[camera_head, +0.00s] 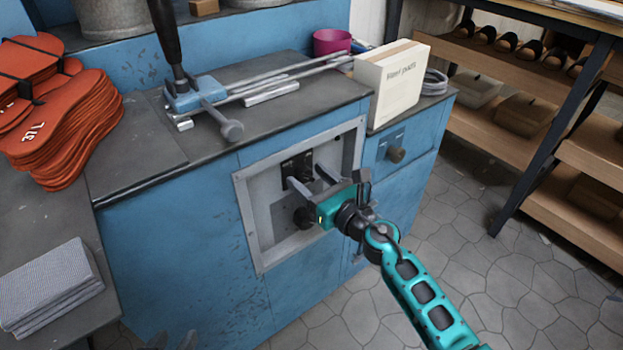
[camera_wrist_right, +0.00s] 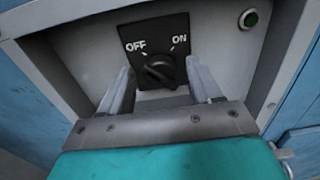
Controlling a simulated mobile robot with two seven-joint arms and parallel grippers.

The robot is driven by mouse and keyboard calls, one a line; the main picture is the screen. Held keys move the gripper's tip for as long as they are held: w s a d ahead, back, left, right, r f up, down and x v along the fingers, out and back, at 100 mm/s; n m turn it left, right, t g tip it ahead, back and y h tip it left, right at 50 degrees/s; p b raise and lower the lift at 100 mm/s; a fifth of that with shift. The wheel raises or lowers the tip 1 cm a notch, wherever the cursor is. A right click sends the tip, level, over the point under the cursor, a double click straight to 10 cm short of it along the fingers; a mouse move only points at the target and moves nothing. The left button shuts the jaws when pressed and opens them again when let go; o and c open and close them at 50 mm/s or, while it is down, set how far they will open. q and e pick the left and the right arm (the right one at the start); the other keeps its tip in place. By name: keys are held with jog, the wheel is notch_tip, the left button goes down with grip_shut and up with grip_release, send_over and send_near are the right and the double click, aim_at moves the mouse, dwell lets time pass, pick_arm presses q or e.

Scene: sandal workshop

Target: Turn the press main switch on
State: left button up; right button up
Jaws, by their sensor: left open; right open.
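The press main switch (camera_wrist_right: 158,70) is a black rotary knob on a black square plate marked OFF at left and ON at right. The knob appears slanted toward OFF. In the head view the black switch plate (camera_head: 297,166) sits in a grey recessed panel (camera_head: 245,215). My right gripper (camera_head: 312,180) is open in front of the panel. In the right wrist view its two fingers (camera_wrist_right: 160,90) stand on either side of the knob, with nothing held. My left gripper (camera_head: 172,341) shows only as dark tips at the bottom edge, apart and empty.
A dark round knob (camera_head: 303,217) sits below the switch. The panel's raised frame surrounds the gripper. Above are the bench top with a lever tool (camera_head: 195,95) and a white box (camera_head: 388,85). Orange soles (camera_head: 60,130) lie at left.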

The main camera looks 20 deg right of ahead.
jog(key=shift+c, duration=0.5)
jog(key=c, duration=0.9)
pick_arm(q)
jog(key=shift+d, duration=0.1)
